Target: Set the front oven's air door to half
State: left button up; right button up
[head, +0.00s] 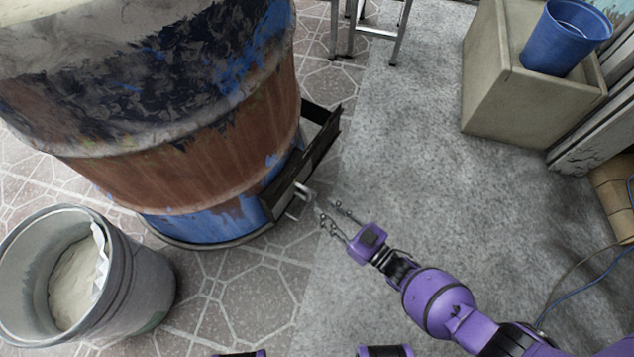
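The barrel oven (180,150), rusty brown with worn blue and black paint, stands upright at the upper left. Low on its right side is a dark metal air door housing (312,165) that juts out over the floor. A pale metal handle (300,194) sticks out at the housing's near part. How far the door stands open cannot be told from here. My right gripper (328,210) is just right of the handle, its two fingers spread and pointing at it, with nothing between them. It looks apart from the handle. My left gripper is not in view.
A grey bucket (140,282) with pale powder stands at the lower left, near the oven. A stone block (510,95) with a blue bucket (566,38) on it stands at the upper right. Metal legs (378,33) stand at the top. The grey floor between is clear.

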aim_at(309, 196)
jog(key=b+x, duration=0.1)
jog(key=x, duration=0.5)
jog(key=shift+w+a, duration=0.25)
jog(key=shift+a, duration=0.05)
jog(key=shift+w+a+r, duration=0.1)
jog(key=shift+w+a, duration=0.25)
jog(key=shift+w, duration=0.15)
grip_shut()
